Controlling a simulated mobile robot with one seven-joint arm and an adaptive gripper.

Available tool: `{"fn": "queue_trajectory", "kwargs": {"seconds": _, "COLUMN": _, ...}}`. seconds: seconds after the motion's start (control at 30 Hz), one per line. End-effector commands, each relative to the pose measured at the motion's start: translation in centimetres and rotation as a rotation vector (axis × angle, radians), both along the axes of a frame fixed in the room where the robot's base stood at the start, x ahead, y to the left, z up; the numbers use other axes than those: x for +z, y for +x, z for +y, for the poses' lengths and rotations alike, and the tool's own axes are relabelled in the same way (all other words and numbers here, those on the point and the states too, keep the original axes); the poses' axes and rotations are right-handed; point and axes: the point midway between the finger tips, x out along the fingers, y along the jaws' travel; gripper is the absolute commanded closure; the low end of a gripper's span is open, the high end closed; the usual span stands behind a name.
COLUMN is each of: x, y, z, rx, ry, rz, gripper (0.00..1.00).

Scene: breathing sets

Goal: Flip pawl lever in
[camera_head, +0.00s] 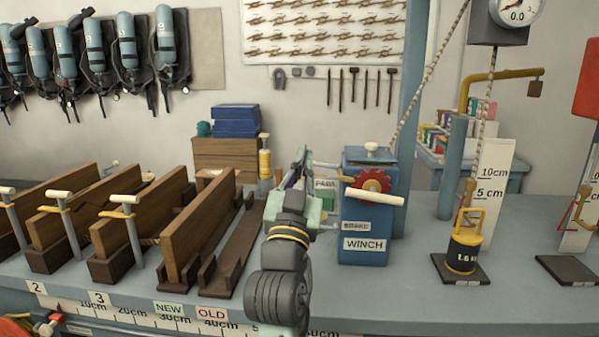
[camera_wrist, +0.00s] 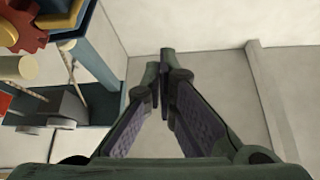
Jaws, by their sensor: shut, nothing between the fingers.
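The blue winch box (camera_head: 365,230) stands on the bench with a red toothed wheel (camera_head: 373,181) on its front. The wheel also shows at the upper left of the wrist view (camera_wrist: 28,42). A small yellow piece (camera_head: 348,180) sits at the wheel's left side, and it may be the pawl lever. A green-lettered label (camera_head: 326,183) beside the box is partly hidden by my arm. My gripper (camera_head: 301,155) is just left of the box, pointing up. In the wrist view its fingertips (camera_wrist: 161,82) are together with nothing between them, apart from the wheel.
A pale crank handle (camera_head: 375,197) sticks out in front of the winch. Wooden beams (camera_head: 200,222) in clamps stand to the left. A yellow-topped weight (camera_head: 464,250) hangs or stands on a dark plate to the right. Bare bench lies between winch and weight.

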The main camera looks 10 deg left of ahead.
Motion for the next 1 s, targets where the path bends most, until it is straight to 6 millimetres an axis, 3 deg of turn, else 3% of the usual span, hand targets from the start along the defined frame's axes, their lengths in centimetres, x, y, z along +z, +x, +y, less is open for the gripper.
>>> {"fn": "queue_trajectory", "kwargs": {"seconds": 0.13, "x": 2.0, "y": 2.7, "z": -0.3, "rx": -0.001, "ry": 0.0, "rz": 0.0, "gripper": 1.0}}
{"fn": "queue_trajectory", "kwargs": {"seconds": 0.2, "x": 0.6, "y": 3.6, "z": -0.1, "rx": 0.0, "ry": -0.001, "rz": 0.007, "gripper": 1.0}}
{"fn": "queue_trajectory", "kwargs": {"seconds": 0.33, "x": -0.5, "y": 4.7, "z": 0.1, "rx": 0.001, "ry": -0.001, "rz": 0.004, "gripper": 1.0}}
{"fn": "queue_trajectory", "kwargs": {"seconds": 1.0, "x": -2.3, "y": 5.6, "z": 0.4, "rx": 0.002, "ry": 0.0, "rz": -0.001, "gripper": 1.0}}
